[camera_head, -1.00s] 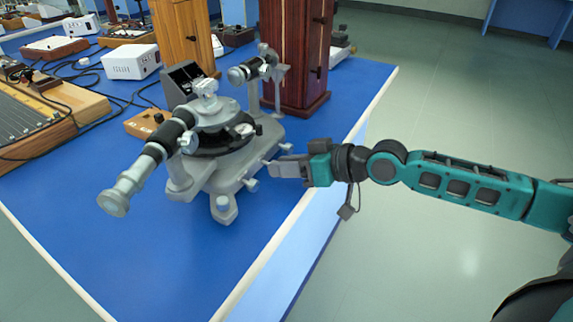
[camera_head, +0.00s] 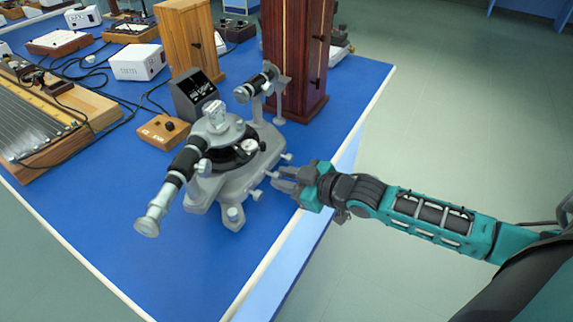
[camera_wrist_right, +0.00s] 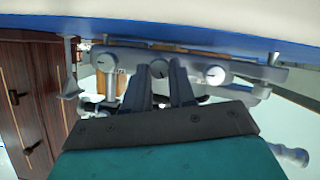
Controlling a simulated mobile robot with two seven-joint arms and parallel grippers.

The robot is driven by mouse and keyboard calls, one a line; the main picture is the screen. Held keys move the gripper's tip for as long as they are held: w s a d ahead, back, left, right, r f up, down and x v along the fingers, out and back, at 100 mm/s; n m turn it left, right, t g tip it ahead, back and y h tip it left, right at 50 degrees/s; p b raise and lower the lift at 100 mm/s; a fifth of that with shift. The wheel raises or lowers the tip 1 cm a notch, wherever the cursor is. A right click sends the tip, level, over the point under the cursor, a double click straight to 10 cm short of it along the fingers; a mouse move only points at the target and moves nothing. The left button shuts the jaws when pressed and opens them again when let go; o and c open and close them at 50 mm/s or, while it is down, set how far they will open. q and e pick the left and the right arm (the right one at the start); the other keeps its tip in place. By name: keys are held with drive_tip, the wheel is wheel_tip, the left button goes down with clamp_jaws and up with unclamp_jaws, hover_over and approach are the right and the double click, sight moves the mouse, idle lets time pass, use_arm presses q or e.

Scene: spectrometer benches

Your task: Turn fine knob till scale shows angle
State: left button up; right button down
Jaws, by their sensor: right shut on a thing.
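The grey spectrometer (camera_head: 222,180) stands on the blue bench, its telescope (camera_head: 180,168) pointing to the lower left. Its round table has a dark scale disc (camera_head: 226,157) whose reading is too small to tell. Small knobs stick out from the base's right side, one at the back (camera_head: 287,158) and one at the front (camera_head: 256,195). My right gripper (camera_head: 273,180) is shut on the middle knob between them. In the right wrist view the gripper's fingers (camera_wrist_right: 160,75) reach between two round knobs (camera_wrist_right: 106,62); the held knob is mostly hidden. My left gripper is out of view.
A dark display box (camera_head: 195,94) with unreadable small text stands behind the spectrometer. A dark red wooden cabinet (camera_head: 296,60) is behind to the right. A wooden box with a black knob (camera_head: 163,131) sits to the left. The bench edge runs under my right arm.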

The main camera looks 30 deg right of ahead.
drive_tip(key=shift+a+n+t+h+p, duration=0.1)
drive_tip(key=shift+n+t+h+p, duration=0.3)
drive_tip(key=shift+n+p, duration=0.25)
drive_tip(key=c, duration=0.9)
unclamp_jaws()
drive_tip(key=shift+c, duration=0.2)
drive_tip(key=p+v, duration=0.1)
drive_tip(key=v, duration=1.2)
drive_tip(key=shift+p, duration=0.4)
drive_tip(key=shift+s, duration=0.1)
